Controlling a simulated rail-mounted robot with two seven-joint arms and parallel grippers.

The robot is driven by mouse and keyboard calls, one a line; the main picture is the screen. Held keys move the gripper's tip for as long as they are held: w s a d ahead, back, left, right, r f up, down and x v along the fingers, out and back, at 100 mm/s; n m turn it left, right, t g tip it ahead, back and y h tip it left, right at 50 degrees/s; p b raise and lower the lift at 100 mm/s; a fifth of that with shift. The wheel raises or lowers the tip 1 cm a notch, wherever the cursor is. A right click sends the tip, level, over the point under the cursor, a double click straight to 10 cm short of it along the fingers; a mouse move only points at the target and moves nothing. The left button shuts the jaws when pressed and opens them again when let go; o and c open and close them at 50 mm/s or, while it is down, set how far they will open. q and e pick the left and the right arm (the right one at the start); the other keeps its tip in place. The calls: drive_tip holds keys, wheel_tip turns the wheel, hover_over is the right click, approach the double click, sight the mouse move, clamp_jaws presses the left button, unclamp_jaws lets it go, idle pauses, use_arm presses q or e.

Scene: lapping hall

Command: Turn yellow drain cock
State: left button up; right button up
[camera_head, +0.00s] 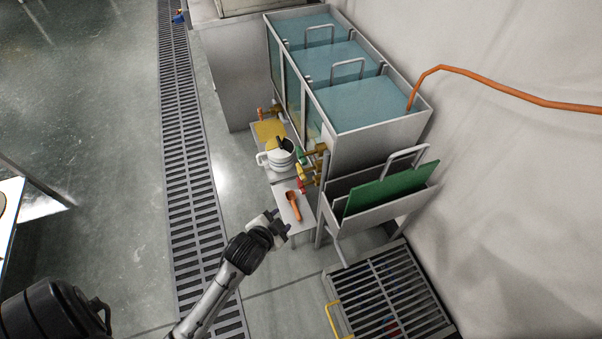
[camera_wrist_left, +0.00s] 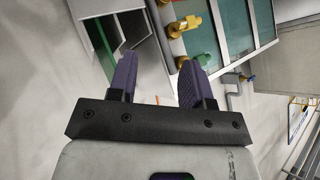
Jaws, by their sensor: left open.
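The yellow drain cock (camera_head: 303,172) sticks out from the near-left end of the tank unit (camera_head: 368,138), between a green cock (camera_head: 300,154) and a red cock (camera_head: 301,186). In the left wrist view the yellow cock (camera_wrist_left: 187,25) shows its handle and brass body above the fingers, with the green cock (camera_wrist_left: 203,60) nearer the right finger. My left gripper (camera_head: 280,222) is open and empty, below and left of the cocks and apart from them. Its two purple fingers (camera_wrist_left: 158,78) frame an empty gap. My right gripper is out of view.
A low shelf (camera_head: 284,213) below the cocks bears an orange-handled tool (camera_head: 293,205) and white jugs (camera_head: 281,158). A rack with a green plate (camera_head: 390,188) stands at right. A grated tray (camera_head: 388,290) lies near it. The floor left is clear beside the drain grating (camera_head: 190,170).

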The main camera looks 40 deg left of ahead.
use_arm(q)
drive_tip(key=w+a+f+m+t+y+b, duration=0.2)
drive_tip(key=w+a+f, duration=0.1)
drive_tip(key=w+f, duration=0.1)
drive_tip(key=m+t+b, duration=0.4)
drive_tip(key=m+t, duration=0.2)
drive_tip(key=m, duration=0.1)
approach(301, 170)
drive_tip(key=shift+y, duration=0.3)
drive_tip(key=b+x, duration=0.1)
drive_tip(key=x, duration=0.2)
drive_tip(key=b+x, duration=0.1)
drive_tip(key=x, duration=0.2)
drive_tip(key=f+b+x, duration=0.1)
drive_tip(key=x, duration=0.3)
drive_tip(key=shift+w+d+b, duration=0.1)
drive_tip(key=shift+d+b, duration=0.05)
drive_tip(key=shift+b, duration=0.15)
clamp_jaws()
